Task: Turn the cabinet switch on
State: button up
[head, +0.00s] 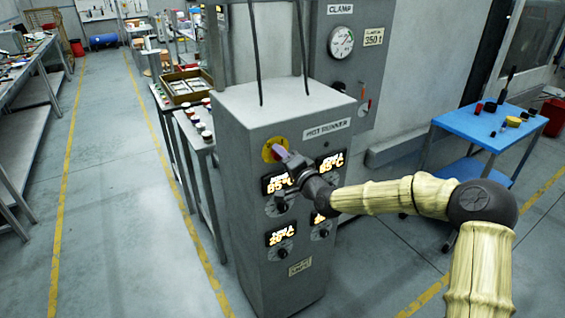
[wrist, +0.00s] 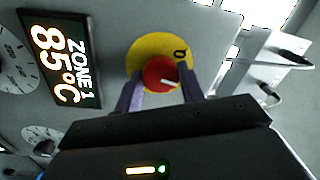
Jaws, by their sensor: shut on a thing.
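The cabinet switch is a red round knob (wrist: 160,73) with a white mark, set on a yellow disc (wrist: 143,52) on the grey cabinet face. In the head view the yellow disc (head: 269,150) shows on the upper front of the cabinet (head: 245,180), below the "HOT RUNNER" label. My gripper (wrist: 160,92) has a finger on each side of the red knob and is shut on it. In the head view my gripper (head: 281,153) reaches the switch from the right and hides part of it.
Lit displays, one a "ZONE 1" panel (wrist: 62,58), and dials sit close to the switch. A blue table (head: 490,128) with small items stands at the right. A bench with small pots (head: 200,128) stands left of the cabinet. The left floor aisle is clear.

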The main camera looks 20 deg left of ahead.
jog(key=m+b, duration=0.3)
jog(key=m, duration=0.3)
jog(key=shift+m+t, duration=0.3)
dwell(0.4)
jog(key=o, duration=1)
jog(key=shift+c, duration=0.2)
jog(key=shift+s+d, duration=0.1)
jog(key=b+v, duration=0.3)
jog(key=v, duration=1.4)
jog(key=shift+r, duration=0.2)
jog(key=shift+d, duration=0.1)
